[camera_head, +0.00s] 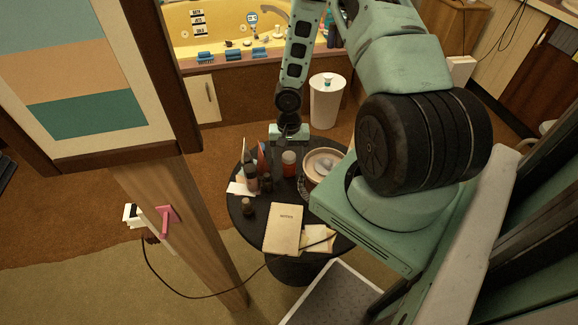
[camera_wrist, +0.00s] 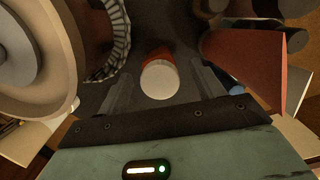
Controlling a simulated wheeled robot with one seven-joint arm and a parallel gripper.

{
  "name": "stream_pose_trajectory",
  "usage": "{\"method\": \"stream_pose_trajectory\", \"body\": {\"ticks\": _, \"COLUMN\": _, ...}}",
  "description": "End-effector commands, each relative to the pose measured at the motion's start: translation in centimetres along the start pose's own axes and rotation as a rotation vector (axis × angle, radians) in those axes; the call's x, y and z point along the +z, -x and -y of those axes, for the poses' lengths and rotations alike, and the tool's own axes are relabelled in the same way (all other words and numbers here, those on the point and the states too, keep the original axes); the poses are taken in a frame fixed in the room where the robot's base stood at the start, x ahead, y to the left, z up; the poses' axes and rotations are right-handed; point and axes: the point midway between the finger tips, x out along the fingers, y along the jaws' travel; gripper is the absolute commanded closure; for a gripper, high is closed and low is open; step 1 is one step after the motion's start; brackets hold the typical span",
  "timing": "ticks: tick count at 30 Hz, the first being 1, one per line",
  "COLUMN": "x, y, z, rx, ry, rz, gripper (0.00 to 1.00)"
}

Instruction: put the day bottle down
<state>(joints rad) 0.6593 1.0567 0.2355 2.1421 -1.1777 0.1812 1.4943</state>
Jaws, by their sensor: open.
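An orange bottle with a white cap (camera_head: 289,163) stands upright on the round black table (camera_head: 236,212); I take it as the day bottle, though no label is readable. In the wrist view the bottle (camera_wrist: 160,79) shows cap-on, between my two spread fingers, with dark space on each side. My gripper (camera_head: 289,143) is open, just behind and above the bottle in the head view. The fingers do not appear to touch it. Their exact height over the table is hard to tell.
A round pale dish (camera_head: 311,178) stands close right of the bottle. Dark bottles (camera_head: 251,180) and a reddish upright card (camera_wrist: 245,60) are close on its other side. A notebook (camera_head: 285,229) and small bottle (camera_head: 247,206) lie nearer the front. A white bin (camera_head: 327,102) stands behind.

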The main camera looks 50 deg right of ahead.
Motion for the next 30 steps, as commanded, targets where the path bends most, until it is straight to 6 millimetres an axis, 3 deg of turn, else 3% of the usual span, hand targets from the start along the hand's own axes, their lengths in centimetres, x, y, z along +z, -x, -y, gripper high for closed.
{"method": "stream_pose_trajectory", "body": {"ticks": 9, "x": 0.0, "y": -0.8, "z": 0.0, "rx": 0.001, "ry": 0.0, "rz": 0.0, "gripper": 0.33}}
{"method": "stream_pose_trajectory", "body": {"ticks": 11, "x": 0.0, "y": -0.8, "z": 0.0, "rx": 0.001, "ry": 0.0, "rz": 0.0, "gripper": 0.47}}
{"method": "stream_pose_trajectory", "body": {"ticks": 15, "x": 0.0, "y": -0.8, "z": 0.0, "rx": 0.001, "ry": 0.0, "rz": 0.0, "gripper": 0.85}}
{"method": "stream_pose_trajectory", "body": {"ticks": 25, "x": 0.0, "y": -0.5, "z": 0.0, "rx": 0.001, "ry": 0.0, "rz": -0.001, "gripper": 0.89}}
{"method": "stream_pose_trajectory", "body": {"ticks": 30, "x": 0.2, "y": 1.8, "z": 0.0, "rx": -0.001, "ry": -0.002, "rz": -0.002, "gripper": 0.89}}
